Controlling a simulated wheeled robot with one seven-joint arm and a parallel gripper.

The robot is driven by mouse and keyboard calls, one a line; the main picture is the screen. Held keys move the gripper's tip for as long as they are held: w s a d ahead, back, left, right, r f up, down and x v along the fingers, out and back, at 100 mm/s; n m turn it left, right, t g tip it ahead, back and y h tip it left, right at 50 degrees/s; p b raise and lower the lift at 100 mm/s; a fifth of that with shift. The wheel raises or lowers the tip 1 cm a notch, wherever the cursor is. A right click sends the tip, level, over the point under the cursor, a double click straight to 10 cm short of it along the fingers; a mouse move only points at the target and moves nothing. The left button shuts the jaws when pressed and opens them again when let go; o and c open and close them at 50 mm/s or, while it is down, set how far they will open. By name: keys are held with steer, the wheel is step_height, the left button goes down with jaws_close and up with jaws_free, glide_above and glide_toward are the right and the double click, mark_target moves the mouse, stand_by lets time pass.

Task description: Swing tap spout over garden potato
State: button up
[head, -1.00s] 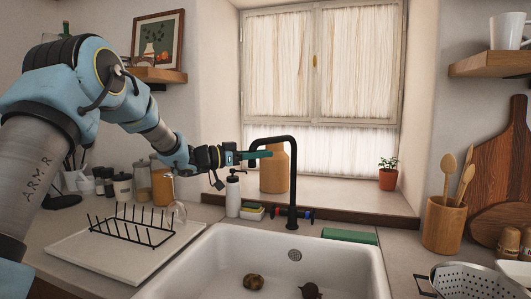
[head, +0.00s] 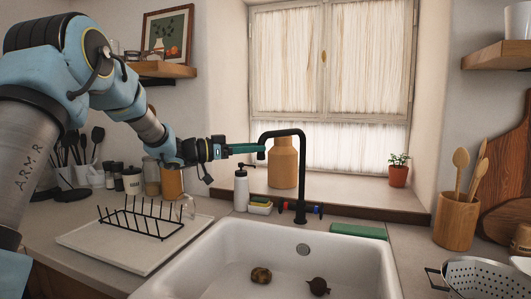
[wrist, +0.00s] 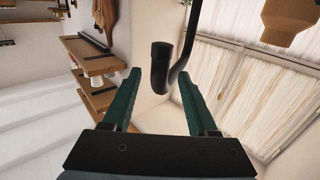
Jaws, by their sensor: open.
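The black tap (head: 300,175) rises behind the sink, its arched spout reaching left and ending in a downturned nozzle (head: 262,153). My gripper (head: 262,149) is open, its green fingers pointing right at the nozzle. In the wrist view the nozzle (wrist: 161,55) shows between and just beyond the fingertips (wrist: 158,75); I cannot tell whether they touch. The garden potato (head: 261,275), brown and speckled, lies on the sink floor at left. A dark beet-like vegetable (head: 319,287) lies to its right. The nozzle is behind the potato, over the back rim area.
The white sink (head: 215,262) has a drying rack (head: 140,222) on its left. A soap bottle (head: 241,190), sponges (head: 260,205) and a wooden vase (head: 283,165) stand near the spout. A colander (head: 475,280) is at front right.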

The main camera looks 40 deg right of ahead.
steer(key=shift+b+v, duration=0.6)
steer(key=shift+v, duration=2.15)
steer(key=w+a+f+n+t+y, duration=0.2)
steer(key=w+a+n+t, duration=0.4)
steer(key=w+a+t, duration=0.3)
steer(key=w+a+f+n+t+y, duration=0.2)
steer(key=a+f+n+t+y, duration=0.15)
steer(key=a, duration=0.35)
steer(key=w+a+f+n+t+y, duration=0.2)
steer(key=a+f+n+y, duration=0.15)
steer(key=a, duration=0.45)
steer(key=s+a+f+n+g+y, duration=0.1)
steer(key=s+a+f+n+y, duration=0.2)
steer(key=a, duration=0.4)
steer(key=s+a+f+g+y, duration=0.1)
steer(key=s+a+f+y, duration=0.3)
steer(key=a, duration=0.3)
steer(key=s+a+f+n+g, duration=0.1)
steer(key=s+a+f+g, duration=0.2)
steer(key=s, duration=0.6)
steer(key=s+a+f+n+g+y, duration=0.1)
steer(key=s+a+f+n+g, duration=0.1)
steer(key=s, duration=0.7)
steer(key=a+f+g, duration=0.1)
steer(key=a+f, duration=0.1)
steer(key=a, duration=0.1)
steer(key=shift+s+a+f+n, duration=0.3)
steer(key=shift+s+a, duration=0.05)
